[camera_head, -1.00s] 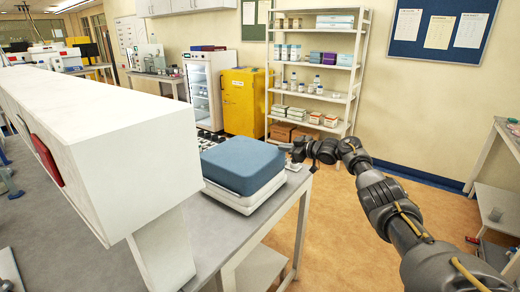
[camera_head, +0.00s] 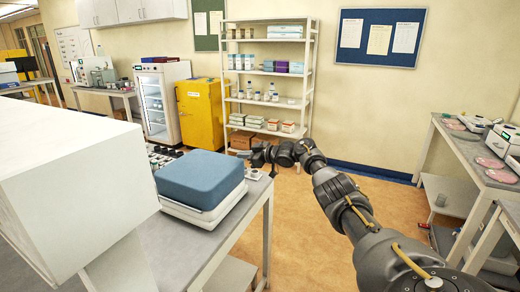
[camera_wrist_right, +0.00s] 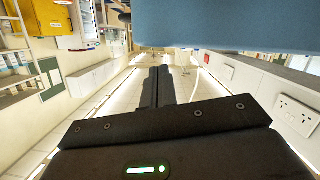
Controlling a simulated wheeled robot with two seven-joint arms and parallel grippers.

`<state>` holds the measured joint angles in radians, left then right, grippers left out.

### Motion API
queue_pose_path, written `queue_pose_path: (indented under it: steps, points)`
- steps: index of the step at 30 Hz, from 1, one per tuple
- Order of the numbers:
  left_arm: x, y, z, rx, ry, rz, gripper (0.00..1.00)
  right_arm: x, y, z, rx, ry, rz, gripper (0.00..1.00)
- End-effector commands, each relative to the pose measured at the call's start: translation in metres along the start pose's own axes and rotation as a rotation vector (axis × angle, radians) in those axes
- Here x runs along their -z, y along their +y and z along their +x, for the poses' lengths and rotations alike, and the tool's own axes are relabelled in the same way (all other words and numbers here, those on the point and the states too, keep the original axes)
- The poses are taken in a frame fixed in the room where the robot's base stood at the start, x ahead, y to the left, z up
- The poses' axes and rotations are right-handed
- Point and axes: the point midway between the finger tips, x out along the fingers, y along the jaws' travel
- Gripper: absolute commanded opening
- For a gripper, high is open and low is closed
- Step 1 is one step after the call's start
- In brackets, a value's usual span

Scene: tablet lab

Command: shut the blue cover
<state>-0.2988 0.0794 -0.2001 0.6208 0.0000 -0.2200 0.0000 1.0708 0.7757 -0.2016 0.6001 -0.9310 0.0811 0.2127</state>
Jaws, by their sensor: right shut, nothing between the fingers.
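The blue cover (camera_head: 200,178) lies level on top of a white device base (camera_head: 213,214) on the grey bench. No open gap shows between them from this side. My right gripper (camera_head: 257,158) is beside the cover's far right corner, small and partly hard to make out. In the right wrist view, its two dark fingers (camera_wrist_right: 158,86) are together with nothing between them. The blue cover (camera_wrist_right: 235,25) fills the upper right of that view, close to the fingers; I cannot tell whether they touch. My left gripper is not in view.
A large white box-shaped body (camera_head: 70,185) fills the left foreground. Small dark items (camera_head: 160,155) stand on the bench behind the cover. A shelf rack (camera_head: 268,85) and a yellow cabinet (camera_head: 203,112) stand at the back wall. Open floor (camera_head: 300,235) lies right of the bench.

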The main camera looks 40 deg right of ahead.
Motion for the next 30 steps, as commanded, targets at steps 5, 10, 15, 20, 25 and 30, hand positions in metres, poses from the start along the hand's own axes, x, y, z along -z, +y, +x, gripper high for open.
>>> queue_pose_path:
  steps: [5, 10, 15, 20, 25, 30]
  points:
    - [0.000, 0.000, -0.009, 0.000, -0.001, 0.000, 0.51, 0.013, 0.005, -0.021, -0.001, 0.001, -0.004, 0.00]
    - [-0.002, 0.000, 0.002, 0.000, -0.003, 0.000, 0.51, 0.013, 0.007, -0.052, -0.003, 0.003, -0.007, 0.00]
    - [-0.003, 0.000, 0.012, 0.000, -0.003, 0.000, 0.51, 0.014, 0.008, -0.082, -0.003, 0.004, -0.006, 0.00]
    - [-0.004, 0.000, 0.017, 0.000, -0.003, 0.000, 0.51, 0.016, 0.010, -0.099, -0.003, 0.006, -0.003, 0.00]
    - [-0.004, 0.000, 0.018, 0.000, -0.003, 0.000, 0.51, 0.017, 0.010, -0.104, -0.002, 0.005, -0.002, 0.00]
    - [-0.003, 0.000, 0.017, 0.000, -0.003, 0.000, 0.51, 0.017, 0.010, -0.104, -0.002, 0.005, -0.001, 0.00]
